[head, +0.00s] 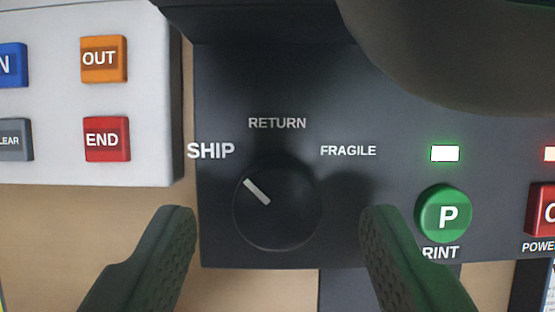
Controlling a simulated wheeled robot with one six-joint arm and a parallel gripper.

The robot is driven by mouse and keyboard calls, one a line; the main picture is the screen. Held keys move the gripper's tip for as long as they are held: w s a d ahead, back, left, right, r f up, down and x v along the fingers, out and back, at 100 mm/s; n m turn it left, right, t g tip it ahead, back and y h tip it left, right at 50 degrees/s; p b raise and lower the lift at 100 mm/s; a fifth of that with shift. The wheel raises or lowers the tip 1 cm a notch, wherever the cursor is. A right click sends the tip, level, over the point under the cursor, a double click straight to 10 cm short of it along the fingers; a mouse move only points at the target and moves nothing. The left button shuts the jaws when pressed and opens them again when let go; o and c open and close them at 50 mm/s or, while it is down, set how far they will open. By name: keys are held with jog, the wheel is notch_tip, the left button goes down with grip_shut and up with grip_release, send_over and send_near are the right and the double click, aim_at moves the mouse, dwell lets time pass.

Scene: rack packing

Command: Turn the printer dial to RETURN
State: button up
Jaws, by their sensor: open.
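The printer dial (277,215) is a round black knob on the dark printer panel (290,70). Its light pointer mark (257,191) points up and left, toward the SHIP label (211,151). The RETURN label (277,123) is above the dial, and the FRAGILE label (348,151) is up and to the right. My gripper (278,225) is open and empty. Its two dark fingers show at the lower left and lower right, one on each side of the dial. I see no contact with the dial; how far the fingertips are from the panel I cannot tell.
Right of the dial are a green P button (443,214) marked PRINT, a lit green lamp (445,153) and a red POWER button (543,211), partly cut off. A white panel (60,80) at left holds several coloured buttons. A dark rounded shape covers the top right.

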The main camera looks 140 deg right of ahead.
aim_at(278, 205)
jog(key=shift+x, duration=1)
jog(key=c, duration=1)
jog(key=shift+o, duration=0.2)
jog(key=shift+m, duration=0.4)
jog(key=m, duration=0.1)
jog(key=m+h, duration=0.1)
jog(key=m, duration=0.1)
jog(key=shift+s+a+f+m+t, duration=0.1)
jog(key=shift+a+m+t, duration=0.05)
jog(key=shift+m+t, duration=0.2)
jog(key=shift+m+t+h, duration=0.25)
jog(key=shift+m+h, duration=0.85)
jog(key=shift+m, duration=1.05)
